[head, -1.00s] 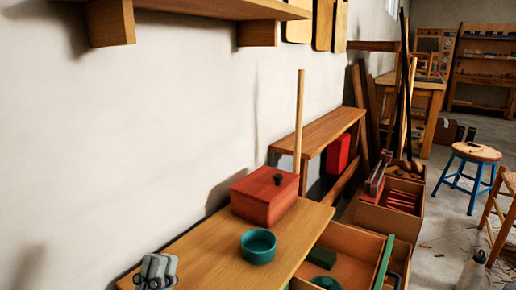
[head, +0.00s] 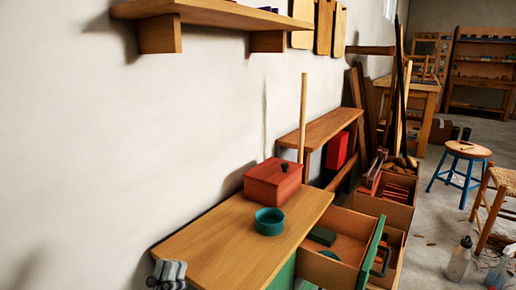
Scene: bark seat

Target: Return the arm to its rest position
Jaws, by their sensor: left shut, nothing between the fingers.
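My left gripper (head: 168,274) shows at the bottom of the head view, left of centre, by the near left corner of the wooden cabinet top (head: 215,243). It is shut and empty. The rest of the left arm is out of the frame. My right gripper is not in view.
A red lidded box (head: 272,184) and a teal bowl (head: 269,222) stand on the cabinet top. An open drawer (head: 345,249) with a green front sticks out to the right, a green block inside. A wall shelf (head: 215,14) hangs above. Stools and bottles stand on the floor at right.

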